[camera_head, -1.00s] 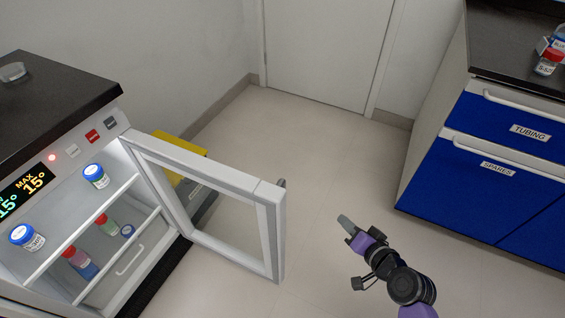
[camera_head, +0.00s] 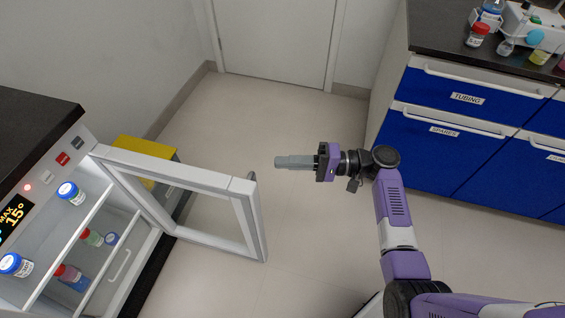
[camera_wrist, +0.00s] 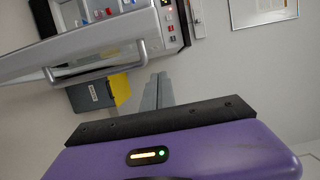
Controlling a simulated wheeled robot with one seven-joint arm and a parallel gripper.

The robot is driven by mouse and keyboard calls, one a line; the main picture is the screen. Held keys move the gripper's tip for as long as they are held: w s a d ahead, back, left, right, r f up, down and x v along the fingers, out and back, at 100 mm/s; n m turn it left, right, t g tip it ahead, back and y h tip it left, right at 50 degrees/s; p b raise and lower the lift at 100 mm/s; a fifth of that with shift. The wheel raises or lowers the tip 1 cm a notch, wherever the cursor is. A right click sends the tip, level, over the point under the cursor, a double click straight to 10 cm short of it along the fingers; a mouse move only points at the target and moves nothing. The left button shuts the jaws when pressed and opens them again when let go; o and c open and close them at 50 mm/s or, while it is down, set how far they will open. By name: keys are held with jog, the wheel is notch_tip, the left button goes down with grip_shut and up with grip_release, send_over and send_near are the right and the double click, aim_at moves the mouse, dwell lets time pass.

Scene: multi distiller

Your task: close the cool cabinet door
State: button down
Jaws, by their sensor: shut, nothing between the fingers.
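A yellow-topped grey box (camera_head: 145,152) stands on the floor behind the door. Blue drawers (camera_head: 455,120) labelled TUBING and SPARES stand at the right, with bottles on the counter.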

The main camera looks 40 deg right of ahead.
aim_at(251, 175)
jog(key=w+a, duration=0.1)
jog(key=a, duration=0.4)
jog(key=w+a, duration=0.1)
jog(key=a, duration=0.2)
jog(key=shift+w+a, duration=0.1)
jog(key=shift+w, duration=0.25)
jog(key=shift+s+a, duration=0.3)
jog(key=shift+a, duration=0.15)
